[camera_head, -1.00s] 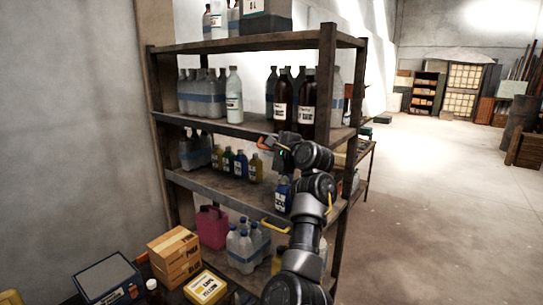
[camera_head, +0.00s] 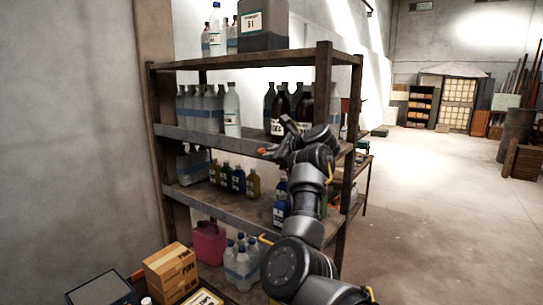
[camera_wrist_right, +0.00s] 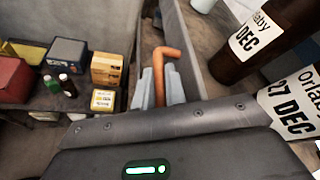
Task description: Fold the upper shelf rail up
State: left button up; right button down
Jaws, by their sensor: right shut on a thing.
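The upper shelf rail (camera_head: 212,139) is a long grey strip along the front edge of the shelf that holds clear and brown bottles. An orange bent handle (camera_wrist_right: 159,70) is at the rail's front. My right gripper (camera_head: 272,150) is at the right part of this rail, in front of the brown bottles. In the right wrist view its two grey fingers (camera_wrist_right: 160,88) are shut around the orange handle. The wrist hides part of the rail, and I cannot tell its exact angle. My left gripper is not in view.
Brown bottles (camera_wrist_right: 265,40) stand close beside the right gripper. A lower shelf edge (camera_head: 215,207) with a yellow handle (camera_head: 265,240) runs below. Cardboard boxes (camera_head: 171,271) stand at the lower left. The floor (camera_head: 430,200) to the right is clear.

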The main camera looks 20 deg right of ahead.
dwell(0.4)
jog(key=c, duration=1.7)
grip_release()
jog(key=shift+d, duration=0.1)
jog(key=shift+s+d+b, duration=0.15)
jog(key=shift+s+b, duration=0.05)
jog(key=shift+b, duration=0.1)
jog(key=b+v, duration=0.5)
jog(key=v, duration=0.5)
jog(key=shift+s, duration=0.15)
jog(key=shift+d, duration=0.1)
